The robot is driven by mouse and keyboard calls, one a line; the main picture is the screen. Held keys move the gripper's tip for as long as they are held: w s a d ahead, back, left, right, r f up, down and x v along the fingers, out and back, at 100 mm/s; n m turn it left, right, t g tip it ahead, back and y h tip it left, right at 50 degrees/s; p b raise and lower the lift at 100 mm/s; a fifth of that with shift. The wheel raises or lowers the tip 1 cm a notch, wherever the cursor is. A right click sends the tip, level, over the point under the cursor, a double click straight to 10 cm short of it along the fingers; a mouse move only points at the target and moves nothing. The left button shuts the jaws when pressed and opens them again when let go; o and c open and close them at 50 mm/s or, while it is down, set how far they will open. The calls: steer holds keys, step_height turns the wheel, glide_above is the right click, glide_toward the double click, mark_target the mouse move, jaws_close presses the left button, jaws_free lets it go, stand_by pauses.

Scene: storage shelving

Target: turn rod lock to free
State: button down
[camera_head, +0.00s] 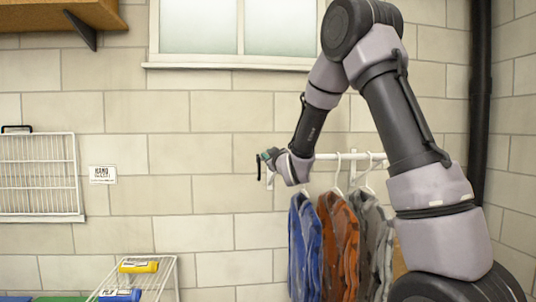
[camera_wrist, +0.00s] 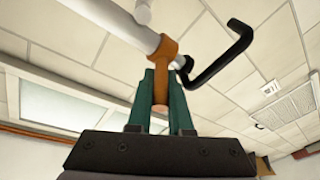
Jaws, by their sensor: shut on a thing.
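The rod lock (camera_wrist: 166,50) is an orange-brown collar around the white rod (camera_wrist: 120,20), with a tab reaching down toward me. My gripper (camera_wrist: 163,82) has its green fingers closed on both sides of that tab. In the head view my gripper (camera_head: 267,156) is at the left end of the wall-mounted rod (camera_head: 328,156). The lock is too small or hidden to make out there. A black crank-shaped handle (camera_wrist: 226,58) sticks out beyond the collar in the wrist view. It also shows left of my gripper in the head view (camera_head: 258,168).
Blue (camera_head: 304,238), orange (camera_head: 338,235) and grey (camera_head: 372,240) shirts hang below the rod, close under my gripper. A white wire rack (camera_head: 38,178) is on the wall at left. A small wire stand (camera_head: 172,275) is low at left.

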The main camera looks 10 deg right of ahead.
steer(key=shift+s+f+t, duration=0.1)
steer(key=shift+f+t, duration=0.15)
steer(key=shift+t, duration=0.15)
steer(key=c, duration=1.1)
jaws_free()
steer(key=v, duration=1)
steer(key=shift+s+d, duration=0.15)
steer(key=shift+s, duration=0.2)
